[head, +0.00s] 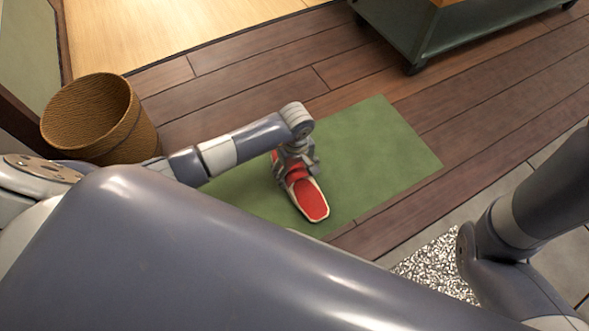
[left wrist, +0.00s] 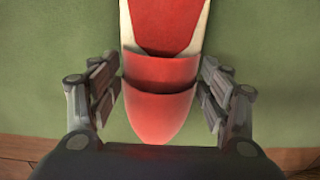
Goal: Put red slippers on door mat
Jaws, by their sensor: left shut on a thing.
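A red slipper with a pale rim (head: 314,200) is over the green door mat (head: 385,150), toward its near side. It also shows in the left wrist view (left wrist: 158,112), its red toe part toward my palm and its sole leading away. My left gripper (head: 290,172) points down over the slipper, with one finger on each side of the toe part, and is shut on it. I cannot tell whether the slipper rests on the mat or hangs just above it. Only one slipper shows clearly. My right gripper is out of view.
A brown woven basket (head: 98,120) stands at the left. A green wheeled cabinet (head: 420,35) stands at the top right on the dark plank floor (head: 490,110). A speckled pebble patch (head: 440,262) lies at the lower right. My own arm hides the near floor.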

